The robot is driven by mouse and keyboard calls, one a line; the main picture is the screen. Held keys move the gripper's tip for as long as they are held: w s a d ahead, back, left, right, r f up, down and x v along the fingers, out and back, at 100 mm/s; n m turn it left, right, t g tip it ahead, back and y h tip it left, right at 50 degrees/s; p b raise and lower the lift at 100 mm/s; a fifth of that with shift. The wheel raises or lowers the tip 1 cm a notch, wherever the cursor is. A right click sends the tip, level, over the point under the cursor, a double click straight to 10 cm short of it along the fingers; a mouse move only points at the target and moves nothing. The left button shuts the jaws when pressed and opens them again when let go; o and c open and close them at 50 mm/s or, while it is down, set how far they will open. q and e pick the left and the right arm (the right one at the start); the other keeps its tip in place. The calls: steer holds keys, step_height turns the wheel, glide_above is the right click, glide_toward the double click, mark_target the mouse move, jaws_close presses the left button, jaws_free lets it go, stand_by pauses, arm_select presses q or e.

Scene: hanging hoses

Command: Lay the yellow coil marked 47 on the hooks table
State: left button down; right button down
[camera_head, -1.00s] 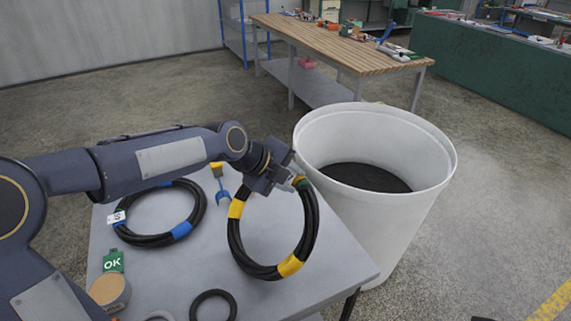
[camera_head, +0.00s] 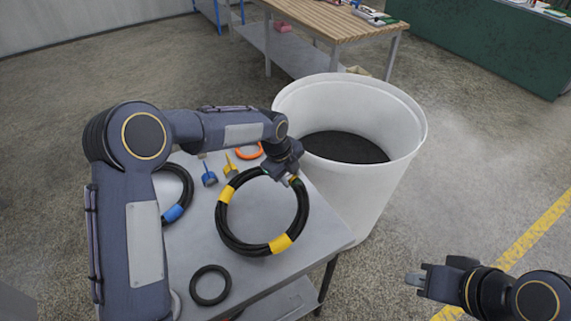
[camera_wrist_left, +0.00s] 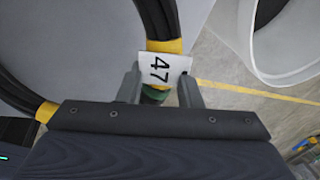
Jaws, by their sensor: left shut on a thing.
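The coil marked 47 (camera_head: 281,243) is a black hose ring with yellow bands. My left gripper (camera_head: 292,179) is shut on its upper right part and holds it over the right part of the grey table (camera_head: 318,232). I cannot tell whether its lower side touches the tabletop. In the left wrist view the fingers (camera_wrist_left: 160,92) close around the hose beside a green band and the white 47 tag (camera_wrist_left: 165,67). My right gripper (camera_head: 417,279) is empty at the lower right, over the floor; its jaw opening is unclear.
A black coil with a blue band (camera_head: 174,213) lies at the table's left, partly behind my arm. A small black ring (camera_head: 210,301), an orange ring (camera_head: 250,156) and blue and yellow pieces lie there too. A large white bin (camera_head: 385,185) stands right beside the table. A wooden-topped bench (camera_head: 325,25) stands behind.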

arm_select(q)
steer(key=f, duration=0.1)
steer(key=w+d+f+g+y+p, duration=0.1)
steer(key=f, duration=0.1)
steer(key=f+y+p, duration=0.1)
steer(key=f, duration=0.1)
steer(key=shift+w+d+f+g, duration=0.15)
steer(key=shift+d+g, duration=0.1)
steer(key=shift+g, duration=0.15)
steer(key=shift+w+d+f+g+y, duration=0.1)
steer(key=shift+f+g+y, duration=0.05)
steer(key=shift+f, duration=0.25)
steer(key=shift+w+d+f+g+y, duration=0.1)
steer(key=shift+f+g+y, duration=0.05)
steer(key=shift+f, duration=0.25)
steer(key=c, duration=0.9)
jaws_free()
steer(key=shift+c, duration=0.2)
step_height(320, 180, up, 15)
steer(key=p, duration=0.4)
steer(key=shift+w+p, duration=0.2)
steer(key=shift+p, duration=0.1)
